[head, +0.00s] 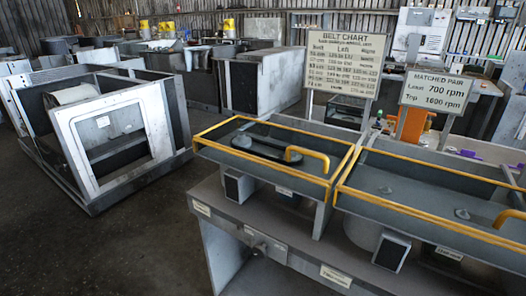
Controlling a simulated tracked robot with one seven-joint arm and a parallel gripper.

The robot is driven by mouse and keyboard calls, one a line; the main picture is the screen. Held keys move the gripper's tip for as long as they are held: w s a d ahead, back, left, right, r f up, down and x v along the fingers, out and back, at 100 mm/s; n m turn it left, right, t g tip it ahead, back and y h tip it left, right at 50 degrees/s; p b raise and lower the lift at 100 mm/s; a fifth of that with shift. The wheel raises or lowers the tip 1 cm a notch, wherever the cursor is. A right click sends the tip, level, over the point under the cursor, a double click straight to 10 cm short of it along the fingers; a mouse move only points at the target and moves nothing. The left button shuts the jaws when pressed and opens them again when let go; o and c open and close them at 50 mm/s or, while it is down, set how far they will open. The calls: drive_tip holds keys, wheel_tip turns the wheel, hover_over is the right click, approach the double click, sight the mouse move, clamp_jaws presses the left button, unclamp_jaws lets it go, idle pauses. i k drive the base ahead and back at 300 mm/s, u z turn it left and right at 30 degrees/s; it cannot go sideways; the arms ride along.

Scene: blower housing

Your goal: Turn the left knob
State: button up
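No knob can be told for certain at this size. Two shallow grey trays with yellow rims stand side by side on a grey bench: the left tray (225,151) and the right tray (410,176). The left tray holds a dark oval belt or pulley assembly (262,151) and a yellow bar handle (308,156). The right tray holds two small round hubs, one near the left (385,189) and one near the right (462,213). A dark-faced box is under each tray, left (238,187) and right (391,250). My gripper is not in view.
A belt chart sign (345,64) and a "Matched pair" sign (436,93) stand behind the trays. The bench (225,235) has label plates along its front. An open-framed metal housing (110,140) stands at left. Dark floor (120,240) is clear at lower left.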

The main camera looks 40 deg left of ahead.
sight(259, 251)
drive_tip(key=u, duration=1.4)
drive_tip(key=k, duration=0.9)
drive_tip(key=u, duration=0.05)
drive_tip(key=i, duration=0.9)
drive_tip(key=z, duration=0.05)
